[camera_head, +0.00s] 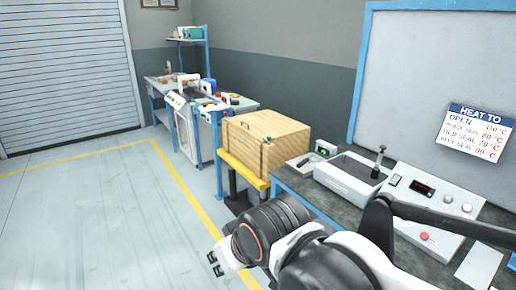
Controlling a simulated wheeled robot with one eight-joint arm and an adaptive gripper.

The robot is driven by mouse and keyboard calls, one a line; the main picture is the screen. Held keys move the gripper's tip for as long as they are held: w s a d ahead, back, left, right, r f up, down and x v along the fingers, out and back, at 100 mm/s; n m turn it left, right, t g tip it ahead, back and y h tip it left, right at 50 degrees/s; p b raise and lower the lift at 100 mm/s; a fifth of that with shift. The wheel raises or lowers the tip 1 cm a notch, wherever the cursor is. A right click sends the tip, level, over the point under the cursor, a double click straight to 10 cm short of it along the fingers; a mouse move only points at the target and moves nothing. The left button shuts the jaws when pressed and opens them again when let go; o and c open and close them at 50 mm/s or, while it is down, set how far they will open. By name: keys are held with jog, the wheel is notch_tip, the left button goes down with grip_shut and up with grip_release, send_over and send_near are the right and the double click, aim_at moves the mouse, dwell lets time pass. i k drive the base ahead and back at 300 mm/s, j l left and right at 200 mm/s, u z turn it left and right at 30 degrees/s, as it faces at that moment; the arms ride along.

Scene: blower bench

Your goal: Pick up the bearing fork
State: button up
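I cannot make out the bearing fork for certain in this view. A small dark upright piece with a knob-like top (379,162) stands at the white open-topped unit (345,181) on the right bench; I cannot tell what it is. My gripper (214,264) is at the lower middle, over the floor left of the bench. Its two dark fingertips show apart, with nothing visible between them. My arm hides part of the bench's front.
A white control panel (436,204) with a red button is on the dark bench (296,184). A wooden crate (265,144) sits on a yellow stand (243,172) beyond it. A "HEAT TO" sign (477,131) hangs at right. Floor (90,215) at left is clear.

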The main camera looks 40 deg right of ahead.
aim_at(301, 163)
jog(key=i+j+u, duration=0.2)
jog(key=i, duration=0.5)
jog(key=i+l+u, duration=0.2)
jog(key=i, duration=0.5)
jog(key=i+l+u, duration=0.1)
jog(key=i+u, duration=0.15)
jog(key=i, duration=0.5)
jog(key=i+z, duration=0.15)
jog(key=z, duration=0.25)
jog(key=i+j+z, duration=0.1)
jog(key=z, duration=0.3)
jog(key=i+j+z, duration=0.1)
jog(key=z, duration=0.3)
jog(key=i+j+z, duration=0.15)
jog(key=z, duration=2.35)
jog(key=j, duration=0.1)
